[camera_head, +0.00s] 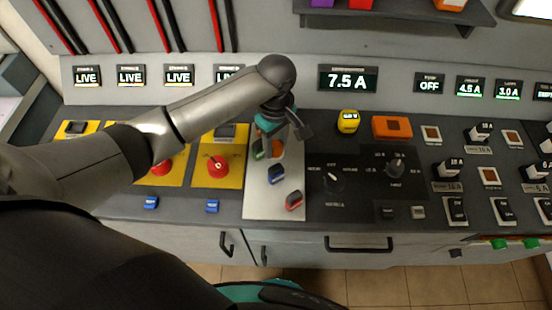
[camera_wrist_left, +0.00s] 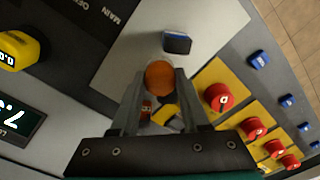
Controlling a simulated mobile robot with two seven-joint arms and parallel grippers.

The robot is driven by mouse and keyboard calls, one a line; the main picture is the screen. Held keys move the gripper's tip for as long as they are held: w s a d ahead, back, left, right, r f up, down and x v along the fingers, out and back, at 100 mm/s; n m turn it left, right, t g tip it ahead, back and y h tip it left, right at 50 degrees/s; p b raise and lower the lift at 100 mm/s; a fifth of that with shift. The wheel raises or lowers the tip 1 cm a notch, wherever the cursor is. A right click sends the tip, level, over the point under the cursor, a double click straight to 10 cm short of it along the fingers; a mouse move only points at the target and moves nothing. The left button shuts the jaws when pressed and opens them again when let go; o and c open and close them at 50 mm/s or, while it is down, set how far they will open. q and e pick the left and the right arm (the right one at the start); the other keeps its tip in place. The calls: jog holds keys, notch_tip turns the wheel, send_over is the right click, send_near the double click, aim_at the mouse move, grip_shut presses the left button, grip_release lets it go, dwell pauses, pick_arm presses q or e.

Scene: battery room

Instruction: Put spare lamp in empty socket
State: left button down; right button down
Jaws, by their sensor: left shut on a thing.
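My left gripper (camera_head: 274,146) is above the white panel (camera_head: 258,205) in the middle of the console. It is shut on a round orange lamp (camera_wrist_left: 160,77), which sits between the fingertips in the left wrist view. In the head view the gripper partly covers the lamp (camera_head: 279,148). I cannot tell whether the lamp touches the panel. No empty socket can be made out clearly; the gripper hides part of the panel. My right gripper is not in view.
A blue rocker (camera_head: 277,174) and a red rocker (camera_head: 294,200) are on the white panel near the gripper. Red knobs on yellow plates (camera_head: 218,166) are to the left. A black dial panel (camera_head: 345,200), a yellow meter (camera_head: 348,121) and an orange square piece (camera_head: 392,128) are to the right.

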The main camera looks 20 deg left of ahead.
aim_at(276, 158)
pick_arm(q)
jog(key=shift+f+b, duration=0.6)
jog(key=shift+f, duration=2.6)
jog(key=shift+f, duration=0.15)
jog(key=shift+c, duration=2)
grip_release()
